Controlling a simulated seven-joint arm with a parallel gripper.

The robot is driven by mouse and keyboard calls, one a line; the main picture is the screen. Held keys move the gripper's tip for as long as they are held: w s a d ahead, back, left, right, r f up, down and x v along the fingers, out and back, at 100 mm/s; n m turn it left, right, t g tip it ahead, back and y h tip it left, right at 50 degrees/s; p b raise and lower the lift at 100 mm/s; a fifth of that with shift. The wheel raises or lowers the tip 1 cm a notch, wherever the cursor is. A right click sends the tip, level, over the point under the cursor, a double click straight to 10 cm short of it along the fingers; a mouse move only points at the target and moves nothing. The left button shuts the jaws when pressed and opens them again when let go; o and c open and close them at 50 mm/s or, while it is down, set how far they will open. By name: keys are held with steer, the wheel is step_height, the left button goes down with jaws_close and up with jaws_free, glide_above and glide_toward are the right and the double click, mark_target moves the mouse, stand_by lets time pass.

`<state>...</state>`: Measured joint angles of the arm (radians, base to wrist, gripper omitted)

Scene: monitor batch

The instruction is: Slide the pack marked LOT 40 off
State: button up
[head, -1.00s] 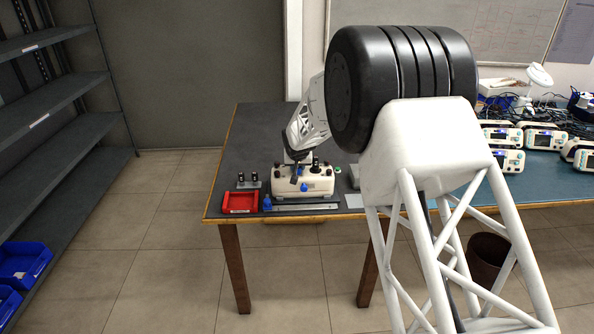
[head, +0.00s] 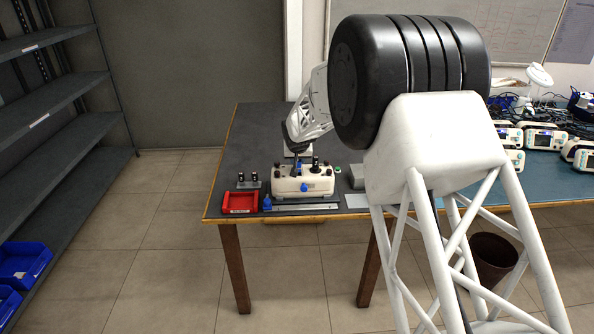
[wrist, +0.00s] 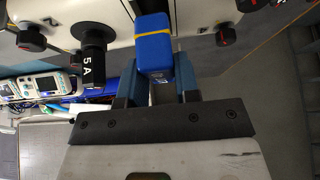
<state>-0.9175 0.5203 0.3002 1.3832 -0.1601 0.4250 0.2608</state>
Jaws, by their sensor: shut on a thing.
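A blue pack (wrist: 155,50) sits between my gripper's two fingers in the wrist view, and my gripper (wrist: 157,82) is shut on it. The LOT 40 marking cannot be read in these frames. The pack is right against the cream device (wrist: 205,18), which has black knobs on it. I cannot tell whether the pack is still seated on the device.
A black cylinder marked 5A (wrist: 90,68) is left of the pack. A red tray (head: 240,203), a small blue item (head: 267,203) and a holder with two dark pieces (head: 248,181) stand left of the device. Several monitors (head: 545,138) stand at right.

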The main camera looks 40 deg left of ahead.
steer(key=shift+r, duration=1.25)
